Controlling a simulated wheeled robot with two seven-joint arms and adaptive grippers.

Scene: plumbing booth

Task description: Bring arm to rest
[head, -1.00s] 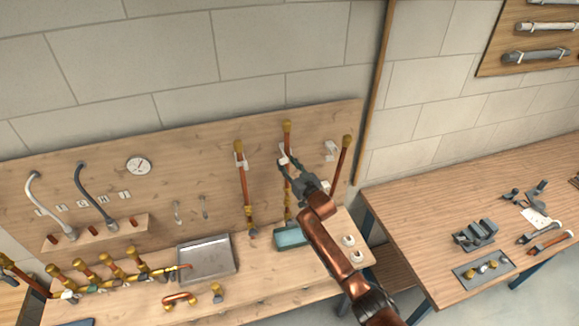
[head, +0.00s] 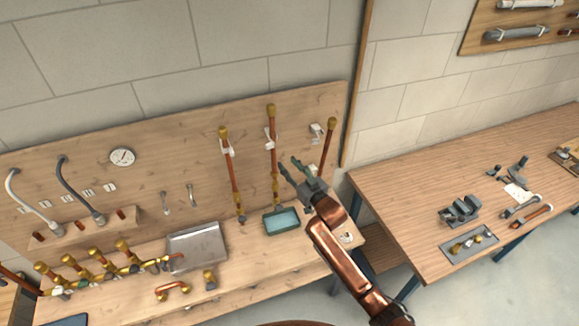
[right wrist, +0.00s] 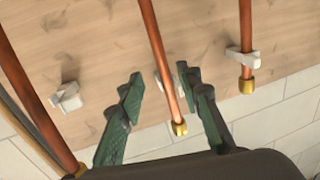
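My right gripper (head: 289,173) is open and empty in the head view. It is held in front of the wooden back panel, close to the middle copper riser pipe. In the right wrist view its two green fingers (right wrist: 166,112) stand apart, with the brass-capped middle copper pipe (right wrist: 160,60) showing between them. The fingers do not visibly grip the pipe, and a white clip (right wrist: 181,76) sits just behind it. My copper-coloured right arm reaches in from the lower right. My left gripper does not show in either view.
A teal tray (head: 268,235) sits on the bench below the gripper. A metal tray (head: 168,252) and brass-fitted pipework (head: 97,262) lie to the left. The right-hand table (head: 400,190) holds a vise (head: 460,210) and tools. Floor shows between bench and table.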

